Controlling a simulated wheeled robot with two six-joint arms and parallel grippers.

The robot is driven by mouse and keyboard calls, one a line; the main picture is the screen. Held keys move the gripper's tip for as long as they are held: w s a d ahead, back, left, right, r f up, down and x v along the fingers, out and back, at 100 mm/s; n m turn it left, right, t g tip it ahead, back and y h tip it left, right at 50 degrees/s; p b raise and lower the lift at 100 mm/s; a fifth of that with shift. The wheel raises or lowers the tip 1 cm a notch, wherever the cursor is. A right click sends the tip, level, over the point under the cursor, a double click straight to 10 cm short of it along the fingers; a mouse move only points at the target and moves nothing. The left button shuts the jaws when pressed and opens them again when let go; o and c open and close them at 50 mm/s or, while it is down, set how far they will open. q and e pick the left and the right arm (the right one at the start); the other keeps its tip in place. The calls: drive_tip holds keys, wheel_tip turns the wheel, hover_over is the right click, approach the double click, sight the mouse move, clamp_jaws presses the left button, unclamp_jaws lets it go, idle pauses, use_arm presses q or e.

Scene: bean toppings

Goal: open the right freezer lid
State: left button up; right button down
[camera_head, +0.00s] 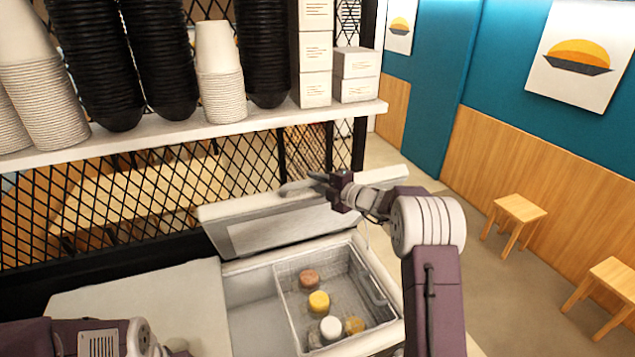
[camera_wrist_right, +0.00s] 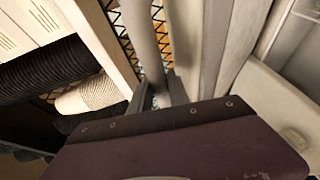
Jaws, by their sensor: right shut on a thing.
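The right freezer lid (camera_head: 290,231) is raised and tilted back over the freezer, with its inner panel facing forward. The open compartment below holds a wire basket (camera_head: 352,277) with several tubs of different colours. My right gripper (camera_head: 322,184) is at the lid's upper edge, shut on its pale handle bar (camera_head: 296,187). In the right wrist view the bar (camera_wrist_right: 142,42) runs between the fingers (camera_wrist_right: 158,88), and the exact contact is partly hidden. Part of my left arm shows at the bottom left, but its gripper is outside the picture.
A flat white lid (camera_head: 140,295) lies shut to the left. A shelf (camera_head: 190,128) with stacked black bowls (camera_head: 157,60), white cups (camera_head: 218,75) and boxes (camera_head: 315,50) hangs behind and above the raised lid. Black mesh (camera_head: 130,190) stands behind. Stools (camera_head: 515,212) are far right.

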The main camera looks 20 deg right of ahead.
drive_tip(key=shift+f, duration=0.2)
drive_tip(key=c, duration=1.4)
unclamp_jaws()
drive_tip(key=shift+o, duration=0.7)
drive_tip(key=shift+w, duration=0.1)
